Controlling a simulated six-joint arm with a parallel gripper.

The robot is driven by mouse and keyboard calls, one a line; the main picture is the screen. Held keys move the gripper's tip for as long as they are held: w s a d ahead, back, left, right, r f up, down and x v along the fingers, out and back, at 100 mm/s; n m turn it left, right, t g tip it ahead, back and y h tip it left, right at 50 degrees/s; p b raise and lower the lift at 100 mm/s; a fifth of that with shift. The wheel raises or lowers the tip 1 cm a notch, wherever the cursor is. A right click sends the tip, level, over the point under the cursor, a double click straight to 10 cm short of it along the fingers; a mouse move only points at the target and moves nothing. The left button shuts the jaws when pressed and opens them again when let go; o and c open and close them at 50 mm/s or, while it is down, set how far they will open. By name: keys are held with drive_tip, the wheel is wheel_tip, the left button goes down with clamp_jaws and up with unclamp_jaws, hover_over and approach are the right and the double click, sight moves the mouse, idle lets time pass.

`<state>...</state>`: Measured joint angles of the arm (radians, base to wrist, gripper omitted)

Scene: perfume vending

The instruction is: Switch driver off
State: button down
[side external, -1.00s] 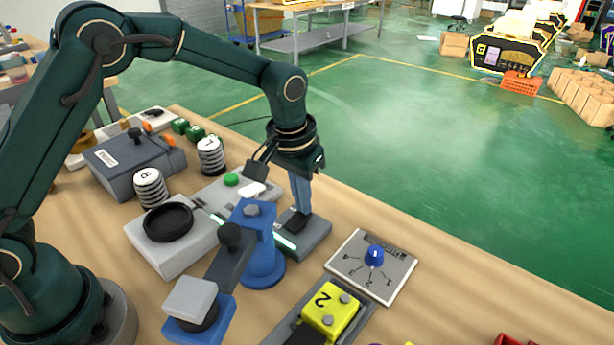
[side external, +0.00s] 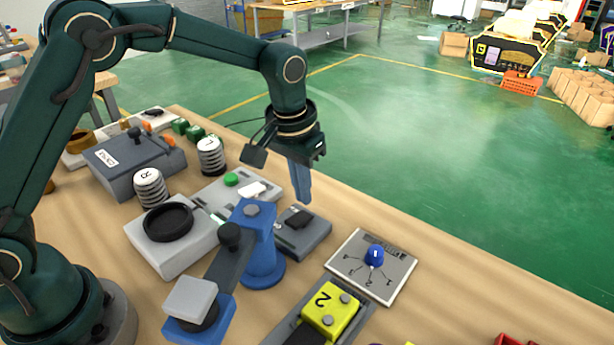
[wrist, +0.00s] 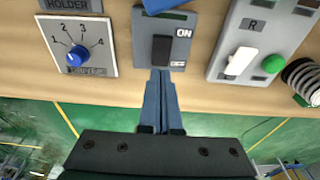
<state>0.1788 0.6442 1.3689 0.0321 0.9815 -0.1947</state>
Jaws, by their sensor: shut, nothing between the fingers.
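The driver switch is a grey box (side external: 315,232) with a black rocker (side external: 298,218) near the table's far edge. In the wrist view the rocker (wrist: 163,50) sits beside the printed words ON and OFF, and the strip (wrist: 172,15) on the box looks dark green and unlit. I cannot tell for sure which way the rocker is tilted. My gripper (side external: 304,200) is shut and empty, its blue fingers pointing down above the box, apart from it. In the wrist view its fingertips (wrist: 160,73) line up with the rocker's OFF end.
A blue stand (side external: 262,250) with a dark arm is close in front of the switch. A dial panel (side external: 372,268) with a blue knob lies to the right. A grey panel with a green button (side external: 231,179) and a white switch (side external: 252,189) lies to the left.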

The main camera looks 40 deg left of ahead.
drive_tip(key=shift+r, duration=2.05)
wheel_tip(320, 180, up, 6)
drive_tip(key=t, duration=0.1)
hover_over(302, 215)
drive_tip(key=s+a, duration=0.1)
drive_tip(key=s+a+r+t, duration=0.25)
drive_tip(key=s+r, duration=0.25)
drive_tip(key=s, duration=0.3)
drive_tip(key=s+a+f, duration=0.2)
drive_tip(key=s+f, duration=0.4)
drive_tip(key=s, duration=0.5)
drive_tip(key=shift+s+a+f, duration=0.15)
drive_tip(key=shift+f, duration=0.05)
